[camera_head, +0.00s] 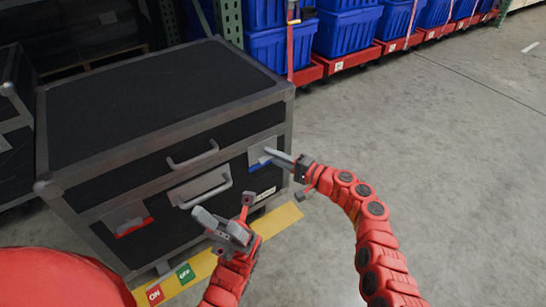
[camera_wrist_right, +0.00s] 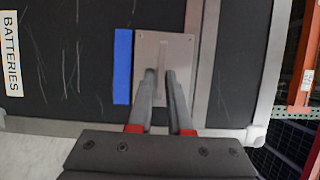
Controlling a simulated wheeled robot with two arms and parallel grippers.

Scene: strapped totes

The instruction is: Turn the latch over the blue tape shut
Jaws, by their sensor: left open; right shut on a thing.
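The black case (camera_head: 150,95) with grey edges stands on the floor in front of me. Near its right front corner is the blue tape (camera_head: 261,166), just below a grey latch plate (camera_head: 262,150). In the right wrist view the blue tape (camera_wrist_right: 122,66) runs beside the plate (camera_wrist_right: 180,45). My right gripper (camera_head: 274,153) is shut on the latch's thin grey handle, and its fingers (camera_wrist_right: 161,78) partly cover it. My left gripper (camera_head: 222,224) is open and empty in front of the case, below the front handle.
A second latch over red tape (camera_head: 134,227) is at the case's left. Two grey handles (camera_head: 200,187) are on the front. A yellow strip with ON and OFF labels (camera_head: 185,274) lies before the case. Blue totes (camera_head: 345,32) stand behind; floor at right is clear.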

